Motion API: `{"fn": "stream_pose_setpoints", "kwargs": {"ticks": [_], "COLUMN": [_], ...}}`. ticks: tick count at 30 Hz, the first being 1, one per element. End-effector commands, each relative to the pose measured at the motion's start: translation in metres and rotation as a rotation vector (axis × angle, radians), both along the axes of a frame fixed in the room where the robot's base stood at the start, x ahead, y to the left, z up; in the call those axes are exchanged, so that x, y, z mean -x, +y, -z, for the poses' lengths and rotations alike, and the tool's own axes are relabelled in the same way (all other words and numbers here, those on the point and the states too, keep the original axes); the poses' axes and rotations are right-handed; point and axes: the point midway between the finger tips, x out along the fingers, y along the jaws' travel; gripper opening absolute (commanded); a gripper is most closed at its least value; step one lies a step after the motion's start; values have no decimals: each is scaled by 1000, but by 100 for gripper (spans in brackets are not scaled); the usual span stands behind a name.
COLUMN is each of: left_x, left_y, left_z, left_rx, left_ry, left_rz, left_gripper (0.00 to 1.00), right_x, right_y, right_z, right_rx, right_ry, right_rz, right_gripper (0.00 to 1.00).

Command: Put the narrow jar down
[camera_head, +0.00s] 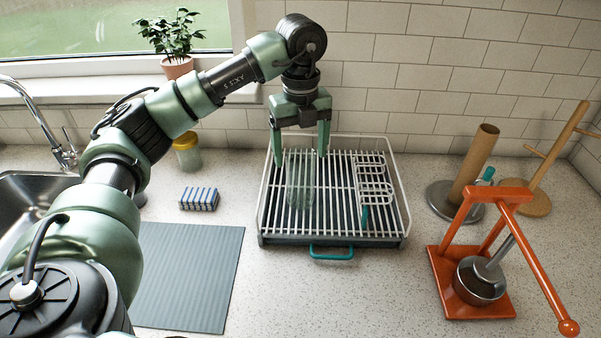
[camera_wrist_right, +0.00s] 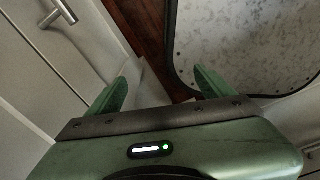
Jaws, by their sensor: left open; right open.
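A clear, narrow glass jar (camera_head: 300,188) stands on the wire dish rack (camera_head: 262,215), left of the rack's middle. It looks upright, and the rack's bars show through it. My left gripper (camera_head: 301,157) points down over the rack at the jar's top, its two fingers apart on either side. I cannot tell whether a finger touches the glass. My right gripper (camera_wrist_right: 160,82) shows in the right wrist view, open and empty, away from the counter top scene.
A yellow-lidded jar (camera_head: 187,155), a striped sponge (camera_head: 199,198) and a grey mat (camera_head: 190,275) lie left of the rack. An orange press (camera_head: 500,195) and a paper roll holder (camera_head: 474,165) stand at right. Cabinet fronts (camera_wrist_right: 40,60) are near my right gripper.

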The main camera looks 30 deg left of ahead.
Motion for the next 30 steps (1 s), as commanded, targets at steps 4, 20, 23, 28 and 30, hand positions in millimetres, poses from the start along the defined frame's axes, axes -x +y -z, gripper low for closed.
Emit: {"fn": "stream_pose_setpoints", "kwargs": {"ticks": [4,20,23,28,30], "left_x": [-1,0,0,0,0], "left_y": [0,0,0,0,0], "left_z": [-27,-44,-44,-47,-57], "left_rx": [0,0,0,1,0], "left_ry": [-4,1,1,1,0], "left_rz": [0,-1,-1,-1,-1], "left_gripper": [78,78,78,78,78], "right_x": [0,0,-1,0,0], "right_y": [0,0,0,0,0], "right_z": [6,5,5,2,-7], "right_rx": [0,0,0,0,1], "right_ry": [0,0,0,0,0], "right_rz": [0,0,0,0,0], "right_gripper": [82,82,82,82,82]}}
